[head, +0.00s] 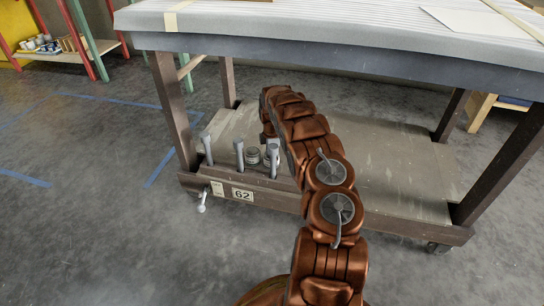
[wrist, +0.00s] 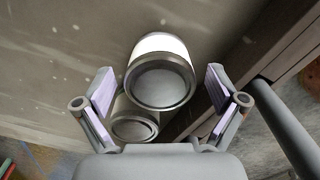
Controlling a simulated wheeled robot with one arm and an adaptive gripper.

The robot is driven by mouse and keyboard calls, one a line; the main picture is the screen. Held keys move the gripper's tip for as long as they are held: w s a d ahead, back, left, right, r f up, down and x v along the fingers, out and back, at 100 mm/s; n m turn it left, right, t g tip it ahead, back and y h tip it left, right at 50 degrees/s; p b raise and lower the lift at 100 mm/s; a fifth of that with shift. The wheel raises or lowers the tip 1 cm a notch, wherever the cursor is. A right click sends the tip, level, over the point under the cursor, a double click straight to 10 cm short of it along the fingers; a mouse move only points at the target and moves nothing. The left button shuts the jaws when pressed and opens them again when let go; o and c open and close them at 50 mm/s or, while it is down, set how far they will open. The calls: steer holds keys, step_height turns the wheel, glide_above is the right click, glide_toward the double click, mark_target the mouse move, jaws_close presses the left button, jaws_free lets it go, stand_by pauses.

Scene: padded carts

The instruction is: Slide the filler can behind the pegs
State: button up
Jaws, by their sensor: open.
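Two metal cans stand on the cart's lower shelf. One, with a white band (wrist: 160,72), shows between my fingers in the wrist view; the other, plain grey can (wrist: 133,122) is beside it, lower left and partly covered. I cannot tell which is the filler can. In the head view a can (head: 252,155) shows between two grey pegs (head: 239,154), and something similar is partly hidden behind the right peg (head: 273,162). My gripper (wrist: 162,90) is open above the cans, its fingers on both sides of the banded can, not visibly touching it. My arm hides it in the head view.
A third peg (head: 207,149) stands left along the shelf's front edge. The shelf (head: 400,165) is bare to the right. The padded top (head: 330,30) overhangs it, and a leg (head: 172,105) stands at left. A peg (wrist: 285,125) passes close to my gripper's right side.

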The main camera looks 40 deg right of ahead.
steer(key=shift+r, duration=0.1)
step_height(320, 180, up, 7)
steer(key=shift+r, duration=0.15)
stand_by(0.6)
stand_by(0.4)
